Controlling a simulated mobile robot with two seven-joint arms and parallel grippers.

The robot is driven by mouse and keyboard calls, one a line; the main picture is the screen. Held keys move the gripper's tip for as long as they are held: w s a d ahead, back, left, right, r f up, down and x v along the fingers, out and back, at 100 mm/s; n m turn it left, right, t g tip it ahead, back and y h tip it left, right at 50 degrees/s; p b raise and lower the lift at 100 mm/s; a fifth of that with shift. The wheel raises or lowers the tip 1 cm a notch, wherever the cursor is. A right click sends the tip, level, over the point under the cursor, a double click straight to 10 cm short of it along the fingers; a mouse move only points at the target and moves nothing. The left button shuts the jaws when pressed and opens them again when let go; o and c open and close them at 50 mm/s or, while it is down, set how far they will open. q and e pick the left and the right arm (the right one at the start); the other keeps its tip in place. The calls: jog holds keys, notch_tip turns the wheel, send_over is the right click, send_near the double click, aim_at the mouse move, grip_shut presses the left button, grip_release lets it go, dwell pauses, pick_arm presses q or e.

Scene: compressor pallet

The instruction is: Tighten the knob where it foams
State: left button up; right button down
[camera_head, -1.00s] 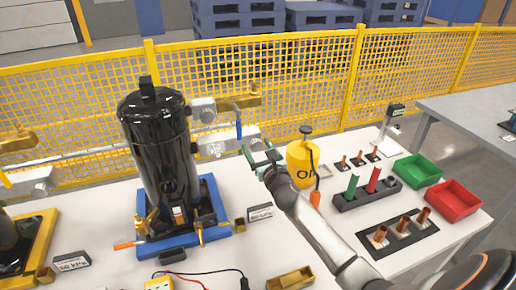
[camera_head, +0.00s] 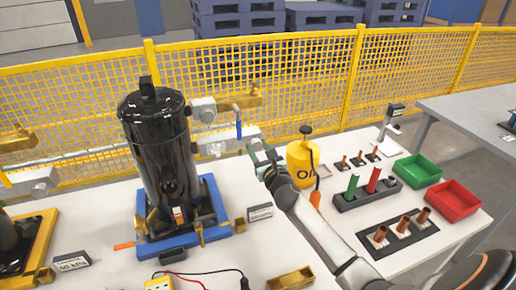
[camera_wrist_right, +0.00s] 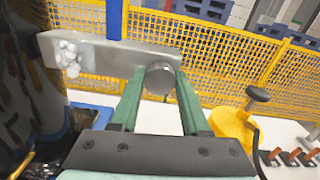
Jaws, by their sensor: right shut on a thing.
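A black compressor tank (camera_head: 160,150) stands upright on a blue base (camera_head: 215,232). Two grey valve blocks stick out from its right side, an upper one (camera_head: 203,110) and a lower one (camera_head: 242,139). White foam (camera_head: 216,148) sits on the lower block; it also shows in the right wrist view (camera_wrist_right: 68,58), at the block's left end. A round grey knob (camera_wrist_right: 160,78) is at the right end of that block. My right gripper (camera_head: 257,150) has its green fingers on either side of the knob and is shut on it. My left gripper is out of view.
A blue handle (camera_head: 239,124) hangs from the upper block, close to my right gripper. A yellow oil can (camera_head: 301,160) stands just right of it. Green (camera_head: 418,170) and red (camera_head: 454,200) bins stand farther right. A yellow mesh fence (camera_head: 300,80) runs behind the table.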

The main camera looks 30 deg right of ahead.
jog(key=shift+m, duration=0.3)
jog(key=m, duration=0.4)
jog(key=shift+m, duration=0.3)
jog(key=m, duration=0.5)
jog(key=shift+m, duration=0.3)
jog(key=m, duration=0.5)
jog(key=shift+p, duration=0.3)
jog(key=m, duration=0.5)
jog(key=shift+f+m, duration=0.1)
jog(key=shift+m, duration=0.3)
jog(key=shift+c, duration=1.9)
grip_release()
